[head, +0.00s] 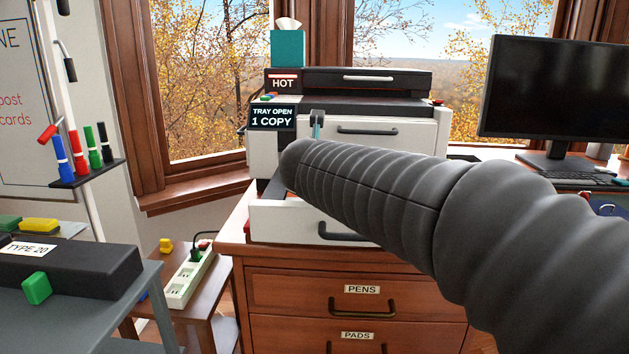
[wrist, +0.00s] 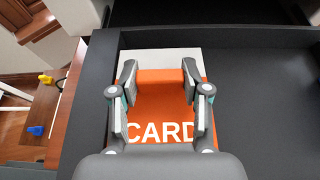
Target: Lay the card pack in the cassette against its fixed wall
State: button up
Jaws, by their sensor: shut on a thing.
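The card pack (wrist: 160,92) is orange with a white end and the word CARD. It shows in the wrist view. My gripper (wrist: 160,75) is shut on it, with one finger at each side. The pack is within the outline of the dark cassette (wrist: 235,38), near its left wall and far left corner. I cannot tell whether the pack touches the wall or the floor. In the head view the cassette's white front (head: 270,222) sticks out of the printer. My arm hides its inside, the gripper and the pack there.
The printer (head: 390,150) stands on a wooden cabinet (head: 290,290); its signs read HOT and TRAY OPEN 1 COPY. A monitor (head: 555,90) is at the right. A grey table with a black TYPE 20 box (head: 80,268) is at the left. The cassette's right part is empty.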

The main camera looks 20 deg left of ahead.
jog(key=shift+f, duration=0.45)
jog(key=shift+f+b, duration=0.3)
jog(key=shift+b, duration=0.05)
jog(key=o, duration=1.2)
jog(key=shift+w+f, duration=0.1)
jog(key=shift+o, duration=0.2)
jog(key=shift+r, duration=0.2)
jog(key=shift+r, duration=0.1)
